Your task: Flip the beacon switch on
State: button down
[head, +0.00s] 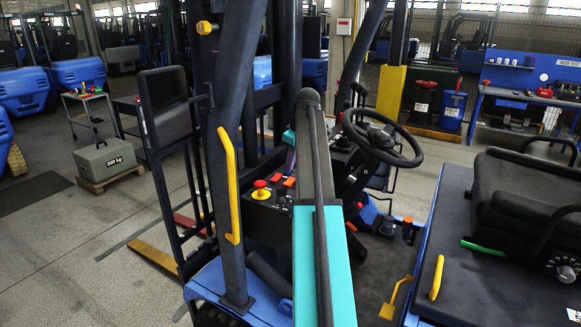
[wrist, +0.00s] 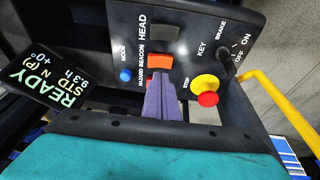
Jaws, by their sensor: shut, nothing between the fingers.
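The beacon switch (wrist: 159,62) is an orange rocker beside the word BEACON on the black control panel (wrist: 195,20) in the wrist view. My gripper (wrist: 160,79) has purple fingers, pressed together and empty. Its tips appear just below the beacon rocker in the picture, over the hazard switch area; I cannot tell whether they touch anything. The hazard switch (wrist: 146,84) is reddish and partly hidden by the fingers. In the head view the panel is partly covered by my arm, and orange rockers (head: 289,182) show on it.
A red stop button (wrist: 208,98) on a yellow base sits right of the fingers. A key switch (wrist: 224,58), a blue mode button (wrist: 125,75) and a READY display (wrist: 44,78) are nearby. The steering wheel (head: 382,137) and a yellow handrail (head: 229,185) flank the arm.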

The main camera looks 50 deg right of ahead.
jog(key=shift+s+d+r+b, duration=0.1)
jog(key=shift+s+r+b, duration=0.05)
jog(key=shift+r+b, duration=0.25)
jog(key=b+v, duration=0.3)
jog(key=v, duration=0.6)
